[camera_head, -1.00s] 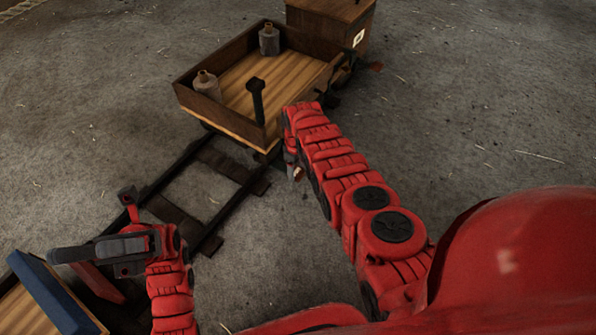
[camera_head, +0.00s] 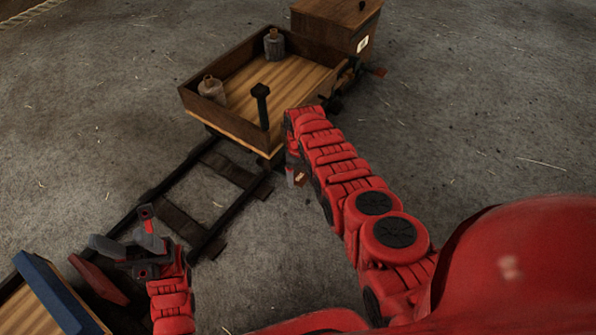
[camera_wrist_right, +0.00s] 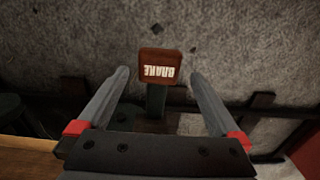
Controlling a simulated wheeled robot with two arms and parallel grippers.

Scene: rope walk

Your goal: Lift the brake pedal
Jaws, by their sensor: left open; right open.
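The brake pedal (camera_wrist_right: 159,66) is a small red-brown block with upside-down white "BRAKE" lettering, on a dark stem, in the right wrist view. My right gripper (camera_wrist_right: 158,74) is open, with one finger on each side of the pedal and visible gaps between. In the head view, my right gripper (camera_head: 297,174) is low beside the cart's near corner, mostly hidden by my forearm. My left gripper (camera_head: 128,242) is open and empty at the lower left, over the rails.
A wooden cart (camera_head: 233,127) with a dark upright post (camera_head: 261,105) and two grey weights stands on the rails (camera_head: 200,231). A brown box (camera_head: 335,25) is behind it. A blue-edged wooden thing (camera_head: 52,292) is at lower left. The floor to the right is clear.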

